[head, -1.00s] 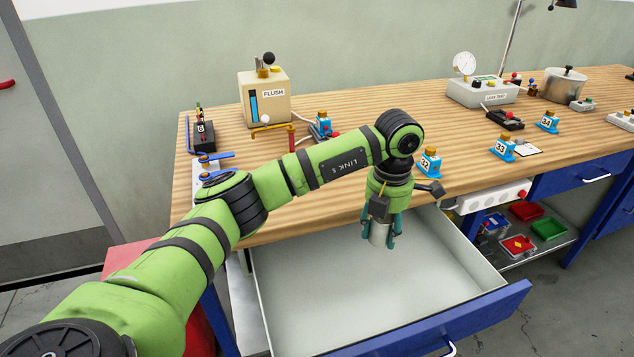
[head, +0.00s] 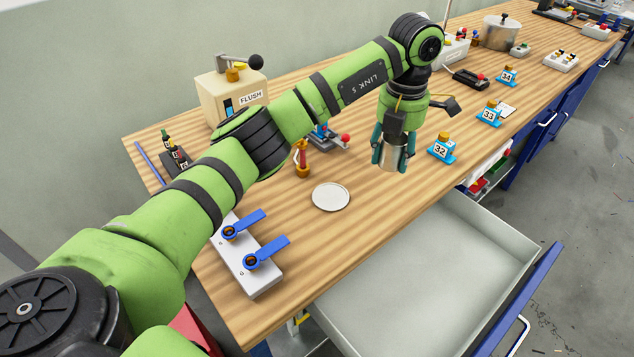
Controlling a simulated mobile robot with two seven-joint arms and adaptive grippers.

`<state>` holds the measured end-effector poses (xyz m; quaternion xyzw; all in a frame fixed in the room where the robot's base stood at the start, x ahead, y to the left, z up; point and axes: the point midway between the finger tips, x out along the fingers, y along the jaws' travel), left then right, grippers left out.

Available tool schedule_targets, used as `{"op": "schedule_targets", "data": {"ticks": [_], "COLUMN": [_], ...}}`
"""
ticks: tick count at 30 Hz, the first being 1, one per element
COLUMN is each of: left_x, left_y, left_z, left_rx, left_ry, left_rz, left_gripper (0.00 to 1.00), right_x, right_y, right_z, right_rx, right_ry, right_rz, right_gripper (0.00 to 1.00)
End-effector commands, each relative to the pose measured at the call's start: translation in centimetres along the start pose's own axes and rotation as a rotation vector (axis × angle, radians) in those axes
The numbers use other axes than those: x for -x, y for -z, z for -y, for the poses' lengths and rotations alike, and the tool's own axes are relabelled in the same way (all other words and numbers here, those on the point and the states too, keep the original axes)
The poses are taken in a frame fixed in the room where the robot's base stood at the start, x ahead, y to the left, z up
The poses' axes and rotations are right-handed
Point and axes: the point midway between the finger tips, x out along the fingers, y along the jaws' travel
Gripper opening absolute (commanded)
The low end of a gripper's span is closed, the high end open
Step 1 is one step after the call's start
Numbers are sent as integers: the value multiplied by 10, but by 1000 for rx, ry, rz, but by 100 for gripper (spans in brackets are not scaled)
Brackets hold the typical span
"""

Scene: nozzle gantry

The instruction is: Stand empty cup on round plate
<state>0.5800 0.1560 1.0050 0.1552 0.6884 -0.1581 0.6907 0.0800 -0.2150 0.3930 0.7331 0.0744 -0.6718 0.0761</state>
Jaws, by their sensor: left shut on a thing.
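My left gripper (head: 393,160) is shut on a small grey metal cup (head: 394,157). It holds the cup, roughly upright, above the wooden bench, to the right of the round plate. The gripper's fingers hide the sides of the cup, and its inside cannot be seen. The round plate (head: 331,197) is a small, light grey disc lying flat and bare on the bench. My right gripper is not in view.
The bench (head: 230,290) has a valve block with blue levers (head: 246,257) at the front left. A FLUSH box (head: 232,90) stands behind my arm. Numbered blue nozzle blocks, one marked 32 (head: 441,150), stand right of the cup. An open drawer (head: 410,290) juts out in front.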

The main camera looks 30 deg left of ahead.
Motion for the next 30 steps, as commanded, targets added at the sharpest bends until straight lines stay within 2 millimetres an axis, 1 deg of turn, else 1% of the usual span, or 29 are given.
{"op": "schedule_targets", "data": {"ticks": [2, 5, 13, 18, 21, 25, 30], "left_x": [1, -5, -39, -58, -64, -73, -98], "left_y": [1, 10, 59, 81, 88, 91, 91], "left_z": [-1, -9, -47, -66, -71, -73, -72], "left_rx": [0, 2, 4, 2, 1, -1, 0], "left_ry": [1, 1, -1, 0, 0, 2, 2], "left_rz": [-1, -4, -7, -4, -2, -3, -3], "left_gripper": [17, 17, 17, 17, 17, 17, 17], "right_x": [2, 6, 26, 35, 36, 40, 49], "right_y": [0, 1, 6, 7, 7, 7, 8], "right_z": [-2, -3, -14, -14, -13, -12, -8], "right_rx": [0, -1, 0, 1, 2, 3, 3], "right_ry": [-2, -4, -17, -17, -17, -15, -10], "right_rz": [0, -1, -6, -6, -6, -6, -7], "right_gripper": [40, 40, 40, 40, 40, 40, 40]}}
